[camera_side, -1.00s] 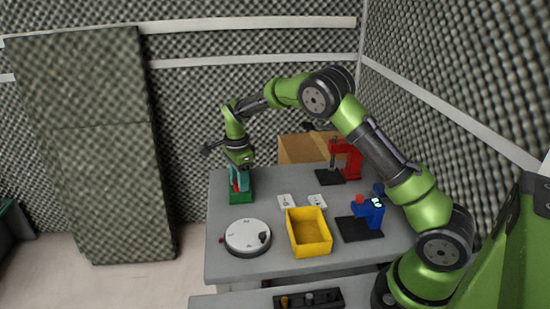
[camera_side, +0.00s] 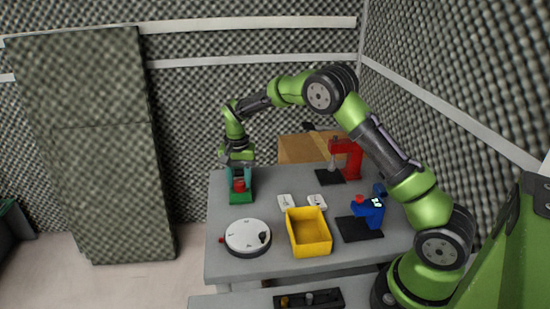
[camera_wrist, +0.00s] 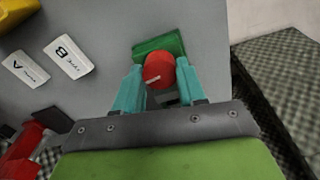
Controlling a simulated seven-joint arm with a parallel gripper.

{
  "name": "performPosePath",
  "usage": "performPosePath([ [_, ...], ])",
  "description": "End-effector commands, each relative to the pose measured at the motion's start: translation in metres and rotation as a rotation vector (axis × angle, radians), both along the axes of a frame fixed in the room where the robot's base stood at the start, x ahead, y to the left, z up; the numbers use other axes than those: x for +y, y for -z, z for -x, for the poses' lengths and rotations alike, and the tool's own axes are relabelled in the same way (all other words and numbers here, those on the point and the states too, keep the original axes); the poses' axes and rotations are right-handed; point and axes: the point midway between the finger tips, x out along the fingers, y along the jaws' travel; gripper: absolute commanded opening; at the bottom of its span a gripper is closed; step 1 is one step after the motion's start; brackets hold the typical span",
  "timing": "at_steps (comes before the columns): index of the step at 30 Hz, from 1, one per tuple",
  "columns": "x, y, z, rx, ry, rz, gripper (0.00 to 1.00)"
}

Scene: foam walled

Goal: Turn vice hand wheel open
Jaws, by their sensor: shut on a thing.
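The vice has a green body (camera_side: 241,197) and stands at the back left of the grey table. Its red hand wheel (camera_side: 239,185) faces up and has a pale mark on top. In the wrist view, the wheel (camera_wrist: 158,70) sits between my teal fingers, with the green vice body (camera_wrist: 160,46) behind it. My gripper (camera_wrist: 160,72) points down over the vice and is shut on the wheel, with one finger on each side. The jaws of the vice are mostly hidden.
A round white dial (camera_side: 248,235) stands in front of the vice. White cards (camera_side: 286,201), a yellow bin (camera_side: 309,246), a blue device (camera_side: 369,213) and a red press (camera_side: 348,158) stand to the right. A cardboard box (camera_side: 300,149) is behind.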

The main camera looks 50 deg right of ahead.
Motion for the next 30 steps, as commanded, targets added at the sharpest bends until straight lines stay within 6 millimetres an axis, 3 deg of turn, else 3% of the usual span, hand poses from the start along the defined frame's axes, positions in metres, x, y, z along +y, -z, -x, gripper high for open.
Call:
performPosePath([
  [30, -0.0002, -0.0025, 0.0000, -0.002, -0.962, 0.000, 0.10],
])
